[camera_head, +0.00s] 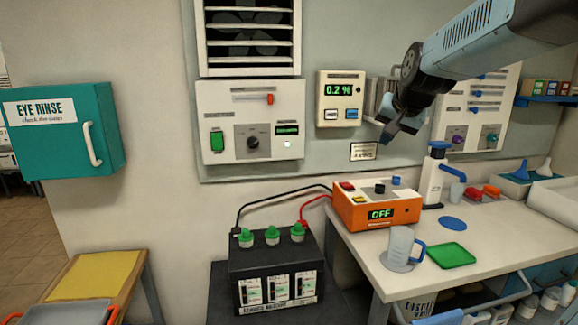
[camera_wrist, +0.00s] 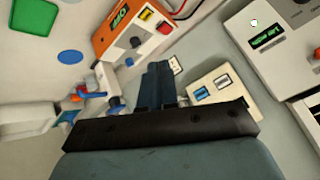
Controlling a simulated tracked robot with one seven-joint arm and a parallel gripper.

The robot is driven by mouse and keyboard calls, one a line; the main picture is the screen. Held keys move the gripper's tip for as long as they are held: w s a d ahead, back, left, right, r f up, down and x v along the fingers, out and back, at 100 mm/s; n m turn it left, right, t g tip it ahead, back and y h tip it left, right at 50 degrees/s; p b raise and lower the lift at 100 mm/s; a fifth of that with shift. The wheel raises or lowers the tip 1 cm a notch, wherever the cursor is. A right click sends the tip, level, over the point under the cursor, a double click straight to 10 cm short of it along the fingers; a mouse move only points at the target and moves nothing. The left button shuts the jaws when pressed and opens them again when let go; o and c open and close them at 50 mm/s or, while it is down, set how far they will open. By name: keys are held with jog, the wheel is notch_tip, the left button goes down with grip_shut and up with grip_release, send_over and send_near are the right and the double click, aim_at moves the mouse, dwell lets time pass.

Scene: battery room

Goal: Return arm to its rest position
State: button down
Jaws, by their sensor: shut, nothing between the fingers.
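My gripper (camera_head: 394,132) is at the upper right of the head view, at the end of my blue-grey arm, which reaches in from the top right corner. It is in the air in front of the wall panel, above the bench, and points down. In the wrist view its dark fingers (camera_wrist: 157,82) are together with nothing between them. It is apart from the orange charger box (camera_head: 378,208), which reads OFF and stands below it on the bench. The charger also shows in the wrist view (camera_wrist: 117,30).
A white meter (camera_head: 340,98) reading 0.2 % is left of my gripper. A dispenser with a blue top (camera_head: 433,178) and a jug (camera_head: 400,243) stand on the bench (camera_head: 490,235). A black battery (camera_head: 277,265) with green caps is lower left. A teal eye rinse box (camera_head: 63,135) hangs at left.

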jog(key=s+f+n+g, duration=0.1)
jog(key=s+f, duration=0.3)
jog(key=s, duration=0.8)
jog(key=s+f+n+g, duration=0.1)
jog(key=s+f+n, duration=0.2)
jog(key=s, duration=1)
jog(key=shift+s+f+n+h, duration=0.3)
jog(key=shift+f+h, duration=0.1)
jog(key=shift+f, duration=0.2)
jog(key=shift+a, duration=0.1)
